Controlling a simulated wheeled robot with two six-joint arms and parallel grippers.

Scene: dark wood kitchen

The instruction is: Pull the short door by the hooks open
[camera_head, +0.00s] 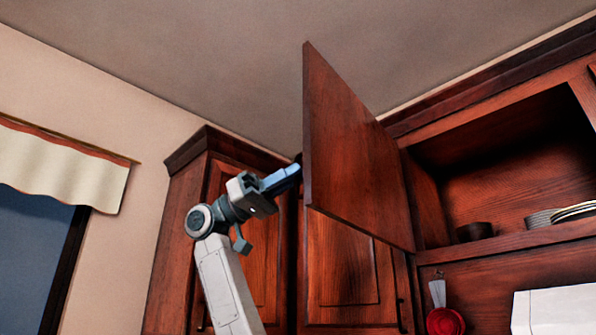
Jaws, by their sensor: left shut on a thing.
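The short door (345,150) is a reddish-brown wood panel in the upper middle of the head view. It stands swung out from the upper cabinet, above the hanging utensils. My left gripper (287,176) reaches up from below to the door's left edge. It is shut there on the door, and its fingertips are partly hidden at the edge. The handle cannot be made out clearly. My right gripper is not in view.
The open shelf (510,235) holds a dark bowl (474,231) and stacked plates (560,214). Red utensils (444,320) hang below it. A tall cabinet (175,245) stands behind my arm at the left. A curtained window (60,170) is at far left.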

